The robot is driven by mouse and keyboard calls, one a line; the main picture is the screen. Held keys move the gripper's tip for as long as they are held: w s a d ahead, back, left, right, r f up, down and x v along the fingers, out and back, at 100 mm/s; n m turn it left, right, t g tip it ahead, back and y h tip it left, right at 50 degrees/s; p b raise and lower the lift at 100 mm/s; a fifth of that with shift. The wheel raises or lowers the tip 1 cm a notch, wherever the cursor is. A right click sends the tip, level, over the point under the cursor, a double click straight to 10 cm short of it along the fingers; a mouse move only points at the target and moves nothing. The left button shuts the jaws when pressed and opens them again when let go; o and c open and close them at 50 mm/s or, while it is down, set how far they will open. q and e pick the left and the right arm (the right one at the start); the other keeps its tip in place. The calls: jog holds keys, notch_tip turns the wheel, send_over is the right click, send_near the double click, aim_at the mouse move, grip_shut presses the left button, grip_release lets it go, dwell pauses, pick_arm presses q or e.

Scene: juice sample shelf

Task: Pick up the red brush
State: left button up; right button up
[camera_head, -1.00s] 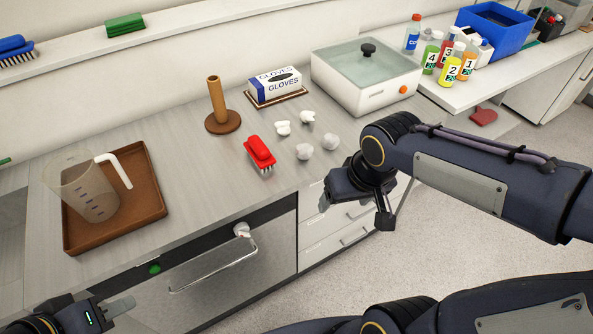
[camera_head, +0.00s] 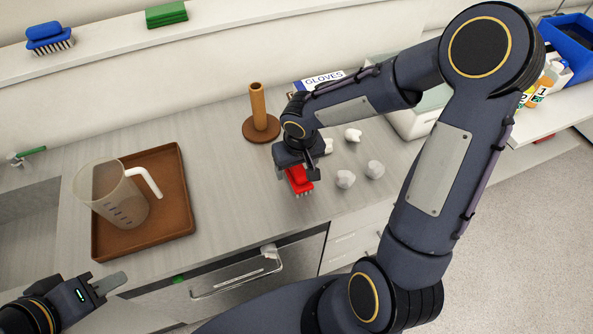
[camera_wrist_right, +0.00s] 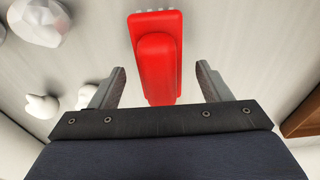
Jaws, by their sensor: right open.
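The red brush (camera_head: 299,181) lies bristles down on the grey counter, partly hidden by my right gripper in the head view. In the right wrist view the red brush (camera_wrist_right: 157,55) lies between and beyond the two fingertips. My right gripper (camera_wrist_right: 160,78) is open, with a finger on each side of the brush's near end and gaps on both sides. In the head view my right gripper (camera_head: 298,168) is right over the brush. My left gripper (camera_head: 105,287) is at the lower left, away from the brush; its finger opening is not clear.
Crumpled white pieces (camera_head: 345,179) lie to the right of the brush. A wooden holder (camera_head: 260,122) stands behind it, with a glove box (camera_head: 323,78) further back. A brown tray (camera_head: 178,205) with a measuring jug (camera_head: 122,195) is on the left.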

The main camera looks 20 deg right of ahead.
jog(key=shift+f+b, duration=0.4)
jog(key=shift+b, duration=0.1)
dwell(0.6)
jog(key=c, duration=1.1)
jog(key=shift+r, duration=0.1)
